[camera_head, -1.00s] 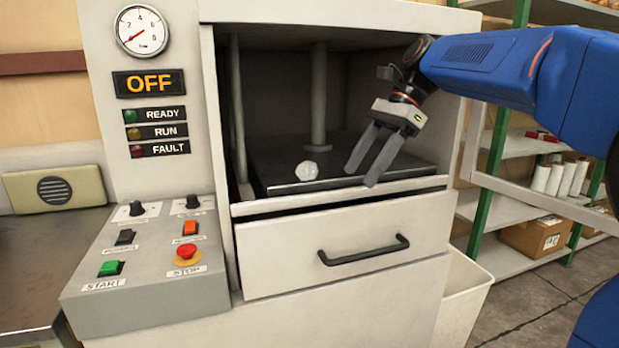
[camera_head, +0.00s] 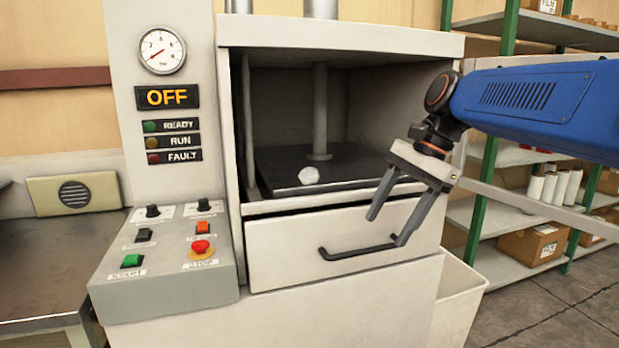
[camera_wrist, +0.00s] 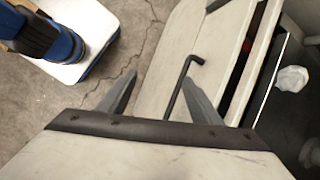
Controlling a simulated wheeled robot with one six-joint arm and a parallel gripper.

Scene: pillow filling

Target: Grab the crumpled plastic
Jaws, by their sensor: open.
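The crumpled plastic (camera_head: 309,175) is a small whitish lump lying on the dark plate (camera_head: 275,183) inside the open machine chamber. It also shows in the wrist view (camera_wrist: 292,79) at the right edge. My gripper (camera_head: 386,231) is open and empty. It is outside the chamber, in front of the drawer and to the right of the plastic, with its fingers pointing down. In the wrist view the fingers (camera_wrist: 158,98) are spread, with the drawer and floor beyond them. The plastic lies outside the fingers.
The drawer (camera_head: 285,262) with its dark handle (camera_head: 360,252) is below the chamber. A column (camera_head: 320,110) stands behind the plastic. The control panel (camera_head: 165,283) is at left, and its display (camera_head: 167,96) reads OFF. A white bin (camera_head: 462,290) and shelves (camera_head: 495,215) are at right.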

